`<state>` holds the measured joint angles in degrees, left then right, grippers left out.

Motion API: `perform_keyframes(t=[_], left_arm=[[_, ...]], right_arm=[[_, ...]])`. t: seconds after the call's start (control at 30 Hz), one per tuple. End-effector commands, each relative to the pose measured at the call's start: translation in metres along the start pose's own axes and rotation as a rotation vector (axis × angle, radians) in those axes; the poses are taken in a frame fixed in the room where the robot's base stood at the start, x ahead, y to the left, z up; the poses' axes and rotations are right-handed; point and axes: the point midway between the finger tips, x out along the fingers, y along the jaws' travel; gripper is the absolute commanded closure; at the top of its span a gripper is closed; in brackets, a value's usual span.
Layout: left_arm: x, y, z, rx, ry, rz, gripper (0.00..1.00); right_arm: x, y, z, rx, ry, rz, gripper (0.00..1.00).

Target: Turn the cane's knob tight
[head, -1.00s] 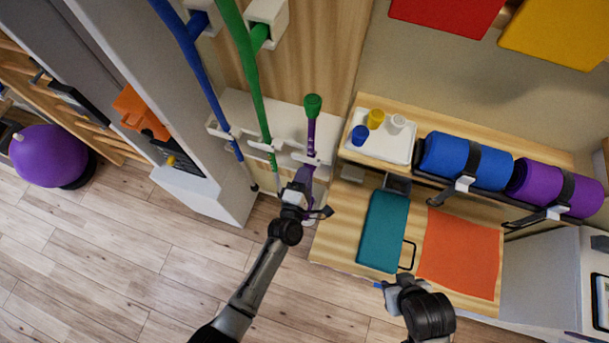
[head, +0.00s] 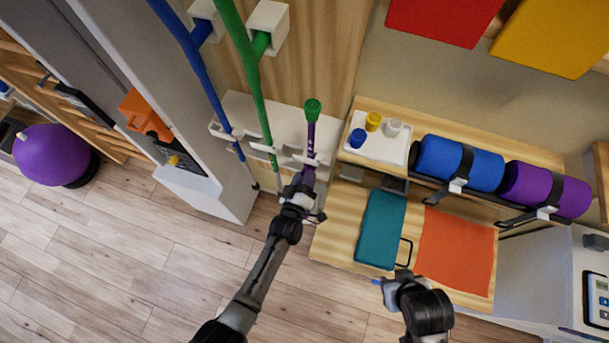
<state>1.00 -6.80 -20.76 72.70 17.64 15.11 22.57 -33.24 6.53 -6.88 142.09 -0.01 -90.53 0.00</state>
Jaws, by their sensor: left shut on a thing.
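My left gripper (head: 305,197) is at the lower visible part of the cane and is shut there. The knob is hidden behind the gripper, and the grip is at the place where it would sit. The cane's lower end is also hidden. My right gripper (head: 382,284) is in front of the wooden shelf, away from the cane. Its fingers are too small to read.
A blue pole (head: 205,78) and a green pole (head: 252,80) stand left of the cane. The wooden shelf unit (head: 335,235) at right bears a white tray (head: 378,148), a teal mat (head: 381,228) and an orange mat (head: 455,245).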

Motion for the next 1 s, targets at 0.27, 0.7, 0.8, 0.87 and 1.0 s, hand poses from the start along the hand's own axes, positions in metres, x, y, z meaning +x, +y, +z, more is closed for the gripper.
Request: perform_keyframes(t=[0.27,0.7,0.8,0.87,1.0], left_arm=[[0.0001,0.0011,-0.0003,0.256,-0.001,-0.001,0.87],[0.0000,0.0012,0.0001,0.570,0.000,-0.001,0.87],[0.0001,0.0012,0.0001,0.612,0.000,-0.001,0.87],[0.0001,0.0012,0.0002,0.632,0.000,-0.001,0.87],[0.0001,0.0011,0.0002,0.666,0.000,-0.001,0.87]], right_arm=[[-0.0067,0.0019,-0.0018,-0.005,-0.001,0.004,0.53],[-0.0110,0.0033,-0.0029,-0.010,-0.001,0.008,0.53],[-0.0115,0.0030,-0.0032,-0.009,-0.001,0.007,0.53],[-0.0117,0.0026,-0.0033,-0.007,-0.001,0.006,0.53],[-0.0120,0.0017,-0.0036,-0.004,-0.001,0.003,0.53]])
